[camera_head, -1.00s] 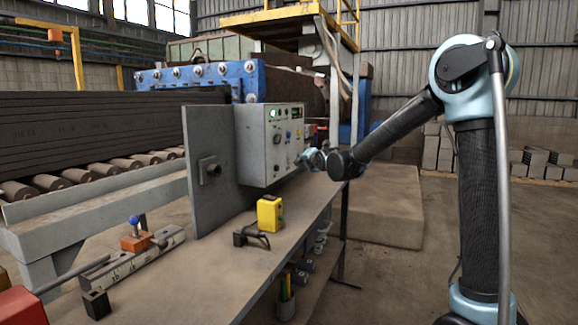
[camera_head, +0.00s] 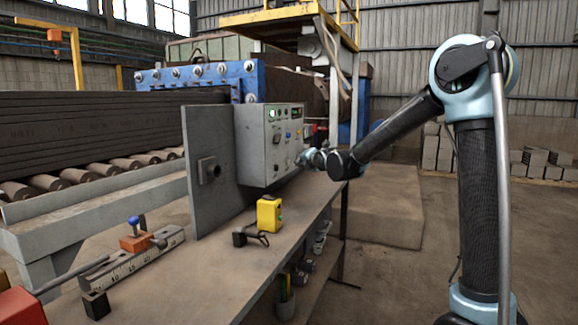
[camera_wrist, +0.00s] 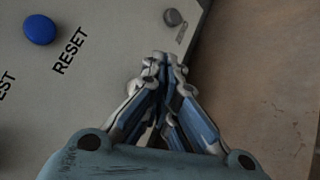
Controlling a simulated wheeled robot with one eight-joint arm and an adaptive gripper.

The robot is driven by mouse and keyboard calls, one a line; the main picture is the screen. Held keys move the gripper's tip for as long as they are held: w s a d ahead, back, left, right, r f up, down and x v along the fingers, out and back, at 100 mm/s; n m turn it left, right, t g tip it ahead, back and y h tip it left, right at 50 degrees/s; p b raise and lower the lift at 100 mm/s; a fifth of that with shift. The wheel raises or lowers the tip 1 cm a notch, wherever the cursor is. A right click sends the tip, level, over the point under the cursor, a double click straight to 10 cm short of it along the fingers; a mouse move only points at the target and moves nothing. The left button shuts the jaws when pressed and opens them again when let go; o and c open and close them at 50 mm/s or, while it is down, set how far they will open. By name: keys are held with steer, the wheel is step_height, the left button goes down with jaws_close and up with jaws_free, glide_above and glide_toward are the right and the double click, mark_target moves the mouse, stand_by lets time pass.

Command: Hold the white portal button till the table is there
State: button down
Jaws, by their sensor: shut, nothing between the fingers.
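In the wrist view my gripper (camera_wrist: 162,62) is shut, with its fingertips together over the grey panel face near its right edge. No separate table of the portal can be made out.
A blue button (camera_wrist: 39,29) marked RESET and a small grey knob (camera_wrist: 174,17) are on the panel. On the bench (camera_head: 215,262) stand a yellow device (camera_head: 269,214) and a ruler with an orange block (camera_head: 135,243). A grey upright plate (camera_head: 200,190) stands left of the box.

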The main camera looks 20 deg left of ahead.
steer(key=shift+a, duration=0.1)
steer(key=shift+s+a+r, duration=0.1)
steer(key=shift+a, duration=0.3)
steer(key=shift+a, duration=0.45)
stand_by(0.9)
steer(key=shift+d, duration=0.1)
stand_by(3.5)
steer(key=shift+d, duration=0.85)
steer(key=d, duration=0.5)
steer(key=shift+s, duration=0.25)
